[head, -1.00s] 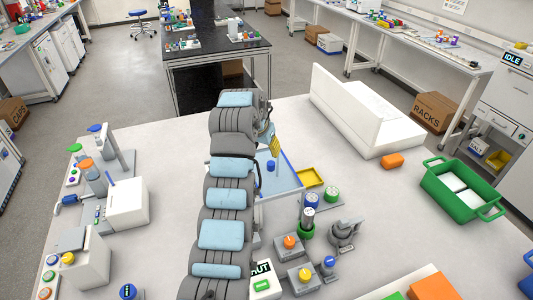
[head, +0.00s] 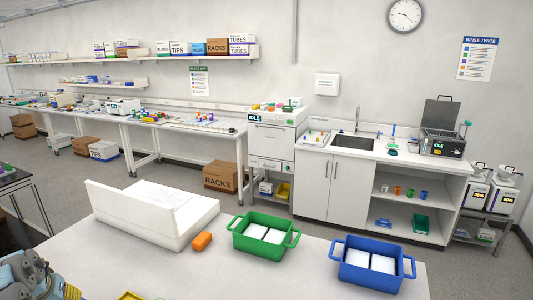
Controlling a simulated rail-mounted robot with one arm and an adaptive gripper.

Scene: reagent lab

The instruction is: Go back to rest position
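My arm (head: 32,278) shows only in part, at the bottom left corner of the head view, over the near table. A yellow piece (head: 72,292) at its lower right looks like part of my gripper. It is cut off by the picture edge and small, so I cannot tell whether my gripper is open, shut or holding anything. No object is clearly seen in its grasp.
A sink counter (head: 345,147) stands behind.

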